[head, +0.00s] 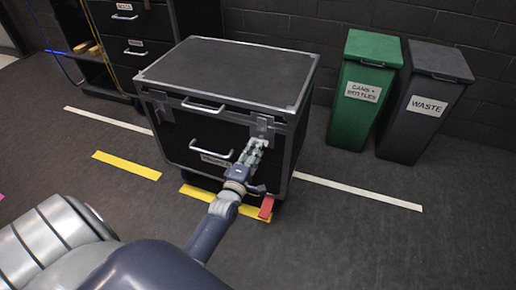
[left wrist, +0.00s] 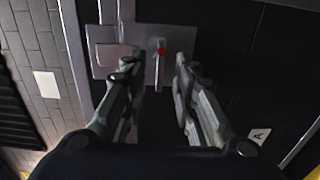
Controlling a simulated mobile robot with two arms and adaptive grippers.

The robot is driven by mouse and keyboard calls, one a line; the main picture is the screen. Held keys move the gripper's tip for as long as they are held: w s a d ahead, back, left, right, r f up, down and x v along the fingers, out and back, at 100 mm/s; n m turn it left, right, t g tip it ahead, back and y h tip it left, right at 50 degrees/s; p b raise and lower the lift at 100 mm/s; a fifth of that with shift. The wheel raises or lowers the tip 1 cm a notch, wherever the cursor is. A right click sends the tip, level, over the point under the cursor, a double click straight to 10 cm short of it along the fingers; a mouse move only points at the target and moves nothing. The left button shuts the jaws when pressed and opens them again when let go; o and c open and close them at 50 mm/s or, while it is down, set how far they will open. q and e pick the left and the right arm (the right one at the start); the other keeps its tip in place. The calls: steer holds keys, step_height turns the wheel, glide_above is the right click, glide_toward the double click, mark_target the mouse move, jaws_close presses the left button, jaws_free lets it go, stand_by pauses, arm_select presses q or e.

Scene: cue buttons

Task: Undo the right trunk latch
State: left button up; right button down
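The black trunk (head: 185,140) with silver edges stands on the floor, its lid (head: 228,72) down. The right trunk latch (head: 262,124) is a grey metal plate high on its front, near the right corner. The left latch (head: 161,105) is near the left corner. My left gripper (head: 257,147) is at the right latch, partly covering its lower part. In the left wrist view, my left gripper (left wrist: 156,64) is open, its fingers on either side of the narrow latch piece with a red spot (left wrist: 160,50). Contact cannot be told. My right gripper is out of view.
Two handles, an upper (head: 203,105) and a lower (head: 211,163), are on the trunk front. A red piece (head: 266,207) sticks out at its base. A green bin (head: 364,90) and a grey waste bin (head: 425,100) stand right. Drawers (head: 133,50) stand behind left.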

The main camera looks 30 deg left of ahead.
arm_select(q)
steer(key=shift+x, duration=1.6)
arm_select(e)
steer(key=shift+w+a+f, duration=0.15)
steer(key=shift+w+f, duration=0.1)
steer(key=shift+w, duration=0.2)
arm_select(q)
steer(key=shift+c, duration=0.3)
jaws_close()
